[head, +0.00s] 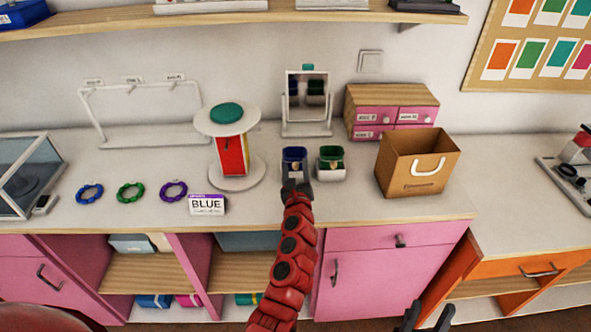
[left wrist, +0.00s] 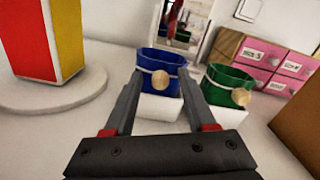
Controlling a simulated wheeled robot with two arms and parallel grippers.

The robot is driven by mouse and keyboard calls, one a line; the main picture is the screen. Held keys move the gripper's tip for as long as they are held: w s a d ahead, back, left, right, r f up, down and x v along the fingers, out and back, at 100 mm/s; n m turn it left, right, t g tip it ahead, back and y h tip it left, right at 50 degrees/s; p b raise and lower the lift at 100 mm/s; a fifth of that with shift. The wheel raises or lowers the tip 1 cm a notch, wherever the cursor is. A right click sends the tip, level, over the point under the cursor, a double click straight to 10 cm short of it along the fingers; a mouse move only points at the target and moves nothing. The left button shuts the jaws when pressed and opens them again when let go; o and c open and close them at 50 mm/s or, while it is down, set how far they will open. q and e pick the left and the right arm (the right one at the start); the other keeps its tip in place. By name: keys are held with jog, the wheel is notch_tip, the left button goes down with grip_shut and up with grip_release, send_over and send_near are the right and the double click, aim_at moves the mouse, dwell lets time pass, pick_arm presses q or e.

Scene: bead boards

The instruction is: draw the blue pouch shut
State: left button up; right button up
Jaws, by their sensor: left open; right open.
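The blue pouch (head: 294,155) stands on the counter with its mouth open. In the left wrist view the blue pouch (left wrist: 160,60) has a pale cord around it, a round wooden bead (left wrist: 161,80) at its front, and a white block below. My left gripper (head: 296,186) is open just in front of it; in the left wrist view its fingertips (left wrist: 162,78) lie either side of the bead, and I cannot tell whether they touch it. My right gripper (head: 424,318) is open and empty at the bottom edge of the head view, far from the pouch.
A green pouch (head: 331,160) stands close to the right. A mirror (head: 306,100) is behind, a paper bag (head: 418,165) further right. A round stand (head: 237,175) and a BLUE sign (head: 207,205) are to the left, with bead rings (head: 131,192) beyond.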

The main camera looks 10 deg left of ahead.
pick_arm(q)
grip_shut()
dwell(1.4)
